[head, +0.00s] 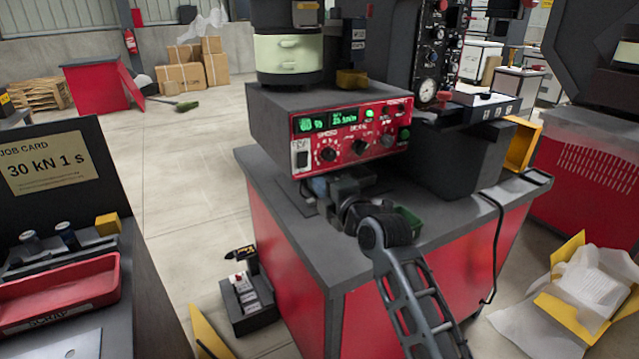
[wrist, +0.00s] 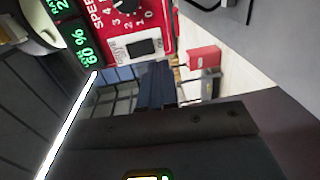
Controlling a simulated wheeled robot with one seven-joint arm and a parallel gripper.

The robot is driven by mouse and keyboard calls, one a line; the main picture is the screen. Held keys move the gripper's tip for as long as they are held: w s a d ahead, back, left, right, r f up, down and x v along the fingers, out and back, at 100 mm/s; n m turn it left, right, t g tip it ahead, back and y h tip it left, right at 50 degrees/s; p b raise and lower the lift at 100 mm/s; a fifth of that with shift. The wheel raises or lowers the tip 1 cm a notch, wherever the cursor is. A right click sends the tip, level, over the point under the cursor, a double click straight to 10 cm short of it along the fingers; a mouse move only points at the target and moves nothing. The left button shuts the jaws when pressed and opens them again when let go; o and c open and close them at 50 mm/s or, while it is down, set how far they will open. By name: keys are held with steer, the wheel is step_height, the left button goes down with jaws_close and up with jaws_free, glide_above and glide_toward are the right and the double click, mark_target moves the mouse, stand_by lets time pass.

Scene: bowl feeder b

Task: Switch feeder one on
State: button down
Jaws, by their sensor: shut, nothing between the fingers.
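The feeder's control box has a red front panel (head: 345,147) with lit green displays and several black knobs. At the panel's left end is a white plate with a dark rocker switch (head: 302,157); it also shows in the wrist view (wrist: 141,47). I cannot tell which way the rocker is tipped. The pale green bowl (head: 289,55) stands on top of the box. My gripper (head: 318,186) is shut and empty, just below and in front of the panel near the switch. In the wrist view its dark fingers (wrist: 156,72) end close beside the switch plate, apparently apart from it.
The box stands on a grey-topped red bench (head: 285,228). A dark machine with a gauge (head: 428,90) stands to the right. A job card (head: 45,163) and red scrap tray (head: 60,292) are at left.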

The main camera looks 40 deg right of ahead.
steer(key=b+v, duration=0.1)
steer(key=v, duration=0.6)
steer(key=shift+f, duration=0.7)
steer(key=s+a+f+m+g+y, duration=0.1)
steer(key=s+a+f+m, duration=0.35)
steer(key=s+a, duration=0.3)
steer(key=s+a+f+m, duration=0.3)
steer(key=s+a+f, duration=0.25)
steer(key=s, duration=0.35)
steer(key=s+a+r+m+y, duration=0.1)
steer(key=s+a+r+m, duration=0.1)
steer(key=s, duration=0.5)
steer(key=s+a+r+m+y, duration=0.1)
steer(key=s+a+r+m, duration=0.1)
steer(key=s, duration=0.5)
steer(key=s+a+r+m+y, duration=0.1)
steer(key=s+a+m, duration=0.2)
steer(key=s, duration=0.4)
steer(key=shift+a+r+g+y, duration=0.3)
steer(key=shift+a+r, duration=0.1)
steer(key=shift+a, duration=0.15)
